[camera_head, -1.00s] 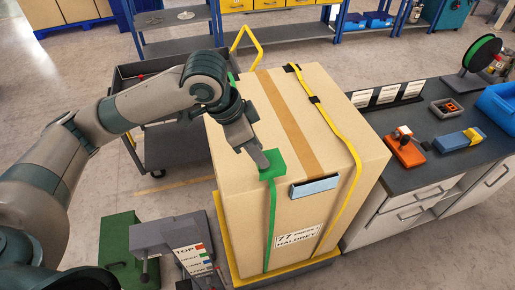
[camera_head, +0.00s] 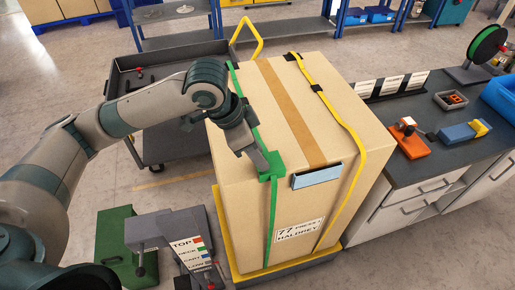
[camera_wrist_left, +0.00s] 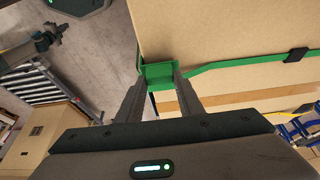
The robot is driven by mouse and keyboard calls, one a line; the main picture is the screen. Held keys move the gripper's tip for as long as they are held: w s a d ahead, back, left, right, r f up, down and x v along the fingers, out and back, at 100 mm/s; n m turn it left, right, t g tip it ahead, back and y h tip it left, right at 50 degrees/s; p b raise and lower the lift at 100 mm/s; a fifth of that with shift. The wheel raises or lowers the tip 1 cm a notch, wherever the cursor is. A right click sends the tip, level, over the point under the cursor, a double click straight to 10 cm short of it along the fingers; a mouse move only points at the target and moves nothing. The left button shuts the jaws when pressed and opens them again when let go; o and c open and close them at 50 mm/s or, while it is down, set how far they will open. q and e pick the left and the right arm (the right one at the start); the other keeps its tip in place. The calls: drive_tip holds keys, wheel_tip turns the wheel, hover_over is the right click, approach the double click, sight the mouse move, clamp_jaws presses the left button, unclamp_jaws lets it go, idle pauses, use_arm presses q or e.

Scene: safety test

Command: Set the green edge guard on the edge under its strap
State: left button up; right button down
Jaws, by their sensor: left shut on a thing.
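The green edge guard (camera_head: 273,174) is at the front top edge of a large cardboard box (camera_head: 232,205), in line with the green strap (camera_head: 270,225). My left gripper (camera_head: 266,165) is shut on the guard, coming from above and behind. In the left wrist view the guard (camera_wrist_left: 160,72) sits between the fingertips (camera_wrist_left: 156,88) at the box edge. The green strap (camera_wrist_left: 235,62) runs from it across the box top. I cannot tell whether the strap passes over the guard or lies beside it. My right gripper is not in view.
A yellow strap (camera_head: 350,130) crosses the box further right, with a pale blue plate (camera_head: 317,176) on the front edge between. A grey bench (camera_head: 420,168) with tools stands right. A dark cart (camera_head: 140,85) stands behind left; a green box (camera_head: 116,240) sits front left.

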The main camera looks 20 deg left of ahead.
use_arm(q)
drive_tip(key=shift+f, duration=0.6)
drive_tip(key=o, duration=1.4)
drive_tip(key=shift+o, duration=0.2)
drive_tip(key=shift+r+p, duration=0.5)
drive_tip(key=shift+r, duration=0.05)
drive_tip(key=shift+r+p, duration=1.95)
drive_tip(key=shift+p, duration=0.45)
drive_tip(key=shift+r, duration=1)
